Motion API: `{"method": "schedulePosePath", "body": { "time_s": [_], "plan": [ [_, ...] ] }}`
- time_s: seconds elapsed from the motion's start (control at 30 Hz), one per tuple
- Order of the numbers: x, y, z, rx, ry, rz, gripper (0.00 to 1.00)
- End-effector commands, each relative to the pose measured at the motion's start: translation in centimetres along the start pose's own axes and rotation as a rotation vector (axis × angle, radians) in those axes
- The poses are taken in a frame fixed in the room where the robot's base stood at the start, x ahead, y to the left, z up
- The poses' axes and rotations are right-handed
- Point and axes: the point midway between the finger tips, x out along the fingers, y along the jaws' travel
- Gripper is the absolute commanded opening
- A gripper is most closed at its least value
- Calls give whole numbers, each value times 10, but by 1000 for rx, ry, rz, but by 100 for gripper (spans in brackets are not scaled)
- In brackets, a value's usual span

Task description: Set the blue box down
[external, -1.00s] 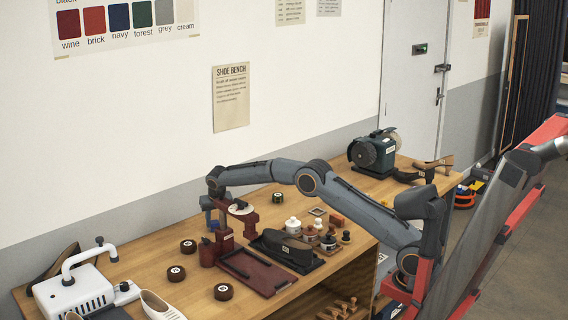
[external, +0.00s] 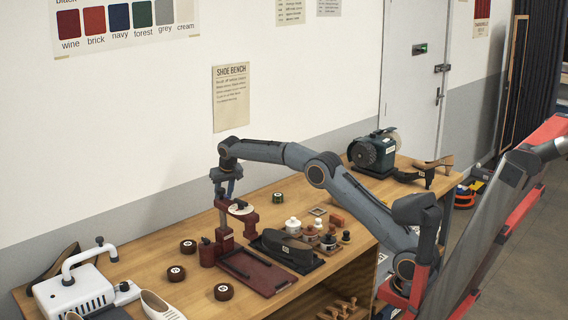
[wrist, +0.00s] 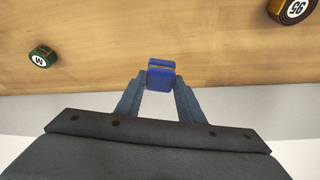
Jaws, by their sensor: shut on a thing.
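The small blue box (wrist: 161,75) is between the fingertips of my gripper (wrist: 160,82) in the wrist view. The fingers are shut on its two sides. The wooden bench top (wrist: 150,35) lies beyond it, and the box appears held above the bench. In the external view my gripper (external: 231,186) points down behind a dark red press-like stand (external: 224,228). The box cannot be made out clearly there.
A green tin (external: 278,198) stands right of my gripper, and brown tins (external: 188,246) stand to the left. The wall is close behind.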

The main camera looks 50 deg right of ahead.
Motion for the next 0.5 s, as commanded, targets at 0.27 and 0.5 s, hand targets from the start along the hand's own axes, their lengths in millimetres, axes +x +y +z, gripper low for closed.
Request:
{"method": "schedulePosePath", "body": {
  "time_s": [0.27,0.5],
  "plan": [
    [8,104,-25,-165,6,-71,13],
    [15,140,-28,-235,19,-96,13]
  ]
}}
